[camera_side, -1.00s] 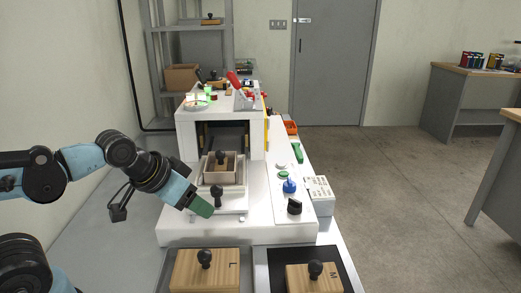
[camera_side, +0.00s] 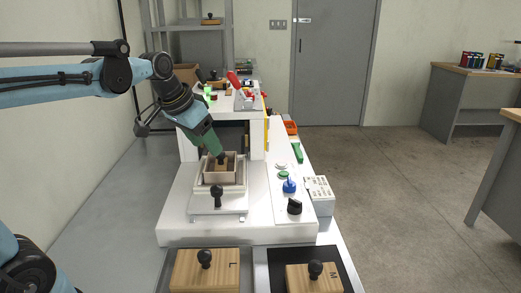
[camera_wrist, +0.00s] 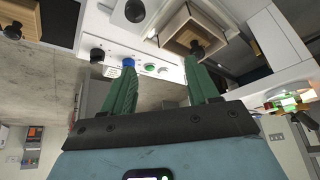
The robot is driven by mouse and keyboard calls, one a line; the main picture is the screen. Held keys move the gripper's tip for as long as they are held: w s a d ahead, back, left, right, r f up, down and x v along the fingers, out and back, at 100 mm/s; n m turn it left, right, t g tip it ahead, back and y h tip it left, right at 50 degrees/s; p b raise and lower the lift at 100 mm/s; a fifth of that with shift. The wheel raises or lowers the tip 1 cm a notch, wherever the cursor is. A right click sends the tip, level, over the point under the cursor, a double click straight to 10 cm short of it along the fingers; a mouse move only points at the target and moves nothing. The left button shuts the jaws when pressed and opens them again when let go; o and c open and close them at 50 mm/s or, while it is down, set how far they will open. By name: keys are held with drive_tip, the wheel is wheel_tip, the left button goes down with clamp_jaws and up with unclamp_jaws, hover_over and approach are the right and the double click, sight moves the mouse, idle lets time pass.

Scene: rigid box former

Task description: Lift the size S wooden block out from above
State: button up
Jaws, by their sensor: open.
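The small wooden block (camera_side: 213,167) with a black knob stands inside an open-topped pale box (camera_side: 228,180) on the slide of the white machine. In the side view my gripper (camera_side: 217,152) is tilted down with its green fingertips at the knob's height, partly covering the knob and block. The wrist view shows my gripper (camera_wrist: 160,62) open, with nothing between the two green fingers. There the black knob (camera_wrist: 196,48) is just beyond the tip of the right finger, with the box (camera_wrist: 180,22) around the block. I cannot tell whether a finger touches the knob.
A black handle (camera_side: 217,192) stands in front of the box. The white machine housing (camera_side: 257,140) rises close behind. Wooden blocks marked L (camera_side: 190,272) and M (camera_side: 300,278) lie at the front. A blue knob (camera_side: 290,186) is on the right panel.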

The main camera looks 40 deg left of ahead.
approach(221, 162)
drive_tip(key=shift+g, duration=0.4)
drive_tip(key=w+f, duration=0.1)
drive_tip(key=f, duration=0.1)
drive_tip(key=w+f, duration=0.4)
drive_tip(key=shift+a, duration=0.4)
clamp_jaws()
drive_tip(key=shift+r, duration=0.1)
